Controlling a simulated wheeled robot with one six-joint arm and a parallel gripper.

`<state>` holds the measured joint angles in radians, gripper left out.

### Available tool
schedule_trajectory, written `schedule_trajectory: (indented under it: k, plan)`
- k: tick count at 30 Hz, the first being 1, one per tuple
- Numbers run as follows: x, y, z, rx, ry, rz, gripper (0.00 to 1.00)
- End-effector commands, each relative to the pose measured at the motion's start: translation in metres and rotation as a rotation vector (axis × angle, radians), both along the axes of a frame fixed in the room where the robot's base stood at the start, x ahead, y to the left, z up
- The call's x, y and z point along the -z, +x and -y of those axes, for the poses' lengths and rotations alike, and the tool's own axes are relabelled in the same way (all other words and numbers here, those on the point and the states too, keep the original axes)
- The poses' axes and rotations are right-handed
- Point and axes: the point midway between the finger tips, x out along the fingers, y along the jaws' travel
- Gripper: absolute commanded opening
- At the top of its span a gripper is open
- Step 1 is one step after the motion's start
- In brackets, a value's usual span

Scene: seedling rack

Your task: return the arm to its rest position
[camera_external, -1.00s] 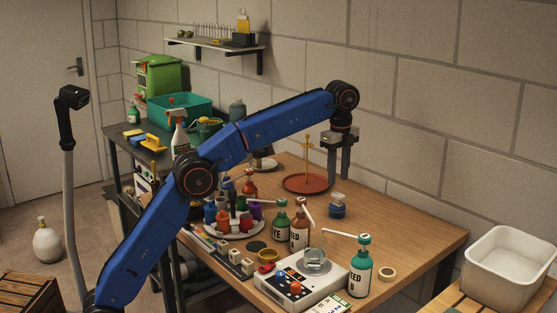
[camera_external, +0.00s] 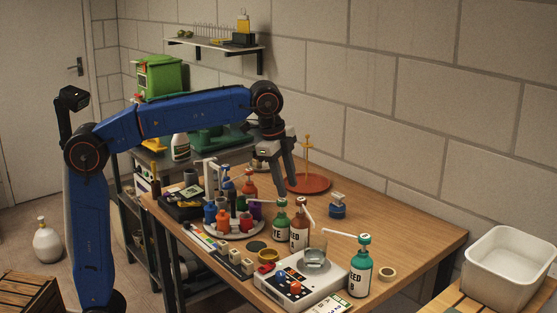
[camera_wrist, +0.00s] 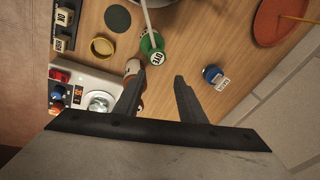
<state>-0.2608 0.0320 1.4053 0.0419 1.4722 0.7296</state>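My gripper (camera_external: 285,182) points down over the back part of the wooden table, above and behind the bottles. Its two fingers stand apart with nothing between them. In the wrist view the gripper (camera_wrist: 158,82) also shows empty, with bare table between its fingers.
The table (camera_external: 400,230) holds a round tray of small coloured bottles (camera_external: 235,228), a white scale (camera_external: 288,290), a feed bottle (camera_external: 360,268), a red-brown dish with a rod (camera_external: 322,184) and a blue stamp-like item (camera_external: 337,208). A white bin (camera_external: 507,262) stands at the right.

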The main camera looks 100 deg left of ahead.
Motion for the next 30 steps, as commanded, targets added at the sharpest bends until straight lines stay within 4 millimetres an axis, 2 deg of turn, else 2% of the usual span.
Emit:
schedule_trajectory:
  k: [1,8,14,23,30]
  plan:
    - [0.001,-0.015,0.011,-0.013,0.000,0.015,0.37]
    - [0.020,-0.073,0.047,-0.090,-0.008,0.090,0.37]
    - [0.046,-0.126,0.075,-0.155,-0.025,0.155,0.37]
    - [0.109,-0.209,0.113,-0.247,-0.084,0.220,0.37]
    - [0.176,-0.275,0.139,-0.322,-0.153,0.228,0.37]
